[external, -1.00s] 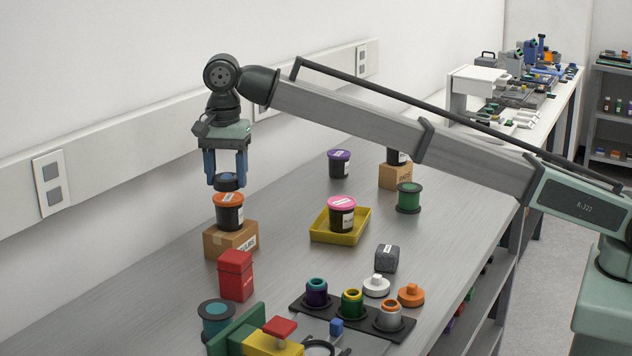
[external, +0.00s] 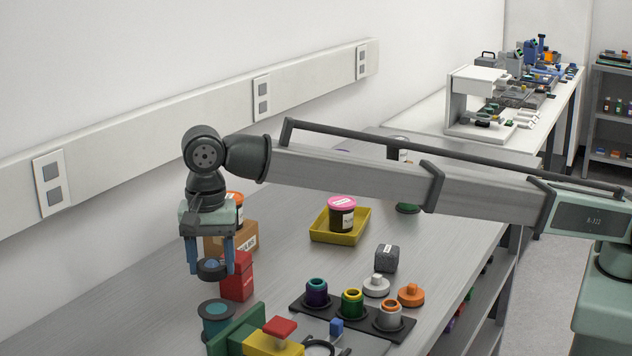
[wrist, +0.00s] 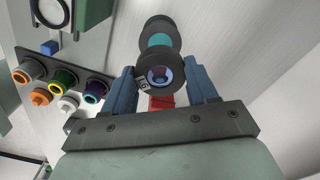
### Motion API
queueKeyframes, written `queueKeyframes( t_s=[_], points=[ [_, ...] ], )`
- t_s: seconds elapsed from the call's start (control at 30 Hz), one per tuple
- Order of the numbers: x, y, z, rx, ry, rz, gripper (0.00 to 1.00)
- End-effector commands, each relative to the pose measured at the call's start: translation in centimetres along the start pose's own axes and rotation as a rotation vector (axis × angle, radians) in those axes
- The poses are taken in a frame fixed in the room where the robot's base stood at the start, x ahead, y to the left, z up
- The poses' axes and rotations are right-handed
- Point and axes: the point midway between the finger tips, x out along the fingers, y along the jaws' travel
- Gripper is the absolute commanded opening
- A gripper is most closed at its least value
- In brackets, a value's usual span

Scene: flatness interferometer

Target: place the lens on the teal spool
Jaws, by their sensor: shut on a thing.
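The lens (external: 212,268) is a short dark cylinder with a bluish glass face. My gripper (external: 211,272) is shut on it, one blue finger on each side. The teal spool (external: 217,320) has dark flanges and a teal core and stands upright on the bench just below the lens, with a visible gap between them. In the wrist view the lens (wrist: 160,76) shows between the fingers and covers part of the teal spool (wrist: 157,40) beyond it.
A red container (external: 238,283) stands close behind the spool, near my right finger. A green block (external: 237,330) is just right of the spool. Behind my gripper is a cardboard box (external: 247,237) bearing an orange-lidded jar (external: 238,199).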

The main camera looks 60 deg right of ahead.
Motion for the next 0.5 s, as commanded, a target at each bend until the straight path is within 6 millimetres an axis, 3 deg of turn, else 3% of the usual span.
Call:
queueKeyframes(
  t_s=[0.13,0.5],
  points=[
    [2.5,0.1,-0.1,0.001,0.0,0.001,0.26],
    [6.0,0.1,-0.1,0.001,0.0,0.001,0.26]
  ],
)
